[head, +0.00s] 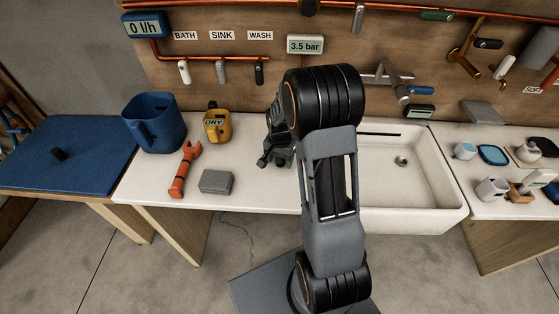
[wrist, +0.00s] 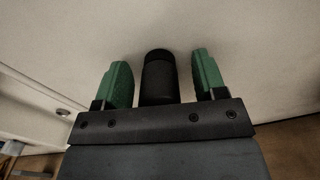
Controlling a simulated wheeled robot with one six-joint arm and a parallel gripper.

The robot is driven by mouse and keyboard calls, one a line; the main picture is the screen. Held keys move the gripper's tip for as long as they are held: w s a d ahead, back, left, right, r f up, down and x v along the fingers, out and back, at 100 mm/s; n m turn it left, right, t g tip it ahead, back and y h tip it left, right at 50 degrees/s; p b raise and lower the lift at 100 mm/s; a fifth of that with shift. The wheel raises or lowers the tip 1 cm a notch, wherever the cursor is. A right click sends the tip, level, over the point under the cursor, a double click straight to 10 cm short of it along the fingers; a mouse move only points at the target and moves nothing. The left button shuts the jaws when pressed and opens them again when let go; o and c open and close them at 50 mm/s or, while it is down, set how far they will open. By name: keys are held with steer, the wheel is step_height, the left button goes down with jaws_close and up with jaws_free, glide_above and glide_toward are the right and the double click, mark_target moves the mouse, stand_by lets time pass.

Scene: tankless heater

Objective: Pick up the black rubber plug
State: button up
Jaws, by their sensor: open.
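A black, round-sided piece that looks like the black rubber plug (wrist: 160,78) is between the green fingers of my gripper (wrist: 162,82) in the wrist view. A gap shows on each side of it, and its lower part is hidden by the gripper body. My gripper is open. In the head view my gripper (head: 281,163) is low over the white counter, left of the sink, partly hidden by my arm. The plug cannot be made out there.
A small black cylinder (head: 59,154) lies on the blue mat (head: 100,140). A blue jug (head: 154,126), yellow DRY device (head: 217,126), orange wrench (head: 184,170) and grey block (head: 216,182) stand left of my gripper. The white sink (head: 420,205) is to the right.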

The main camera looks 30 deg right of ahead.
steer(key=c, duration=1.2)
steer(key=shift+r, duration=0.1)
